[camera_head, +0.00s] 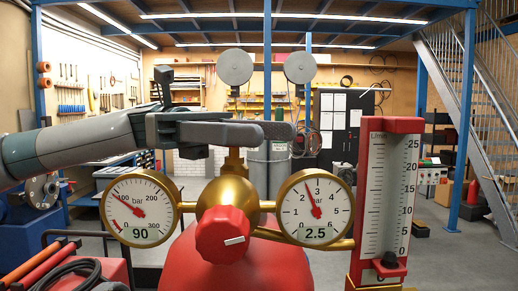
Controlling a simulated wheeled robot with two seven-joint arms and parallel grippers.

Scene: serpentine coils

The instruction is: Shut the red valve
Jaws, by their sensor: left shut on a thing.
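A red knob (222,235) with a white pointer mark sits on the front of a round brass regulator body (252,190). The pointer mark lies nearly level, toward the right. My left gripper (250,132) reaches in from the left, above the regulator and apart from the red knob. It is shut on the part at the top of the brass stem (234,160); the fingers hide most of that part. The left gauge (139,208) reads 90 and the right gauge (315,208) reads 2.5. My right gripper is out of view.
The red cylinder (243,268) is below the regulator. Black cable (75,272) and red-handled tools lie at lower left.

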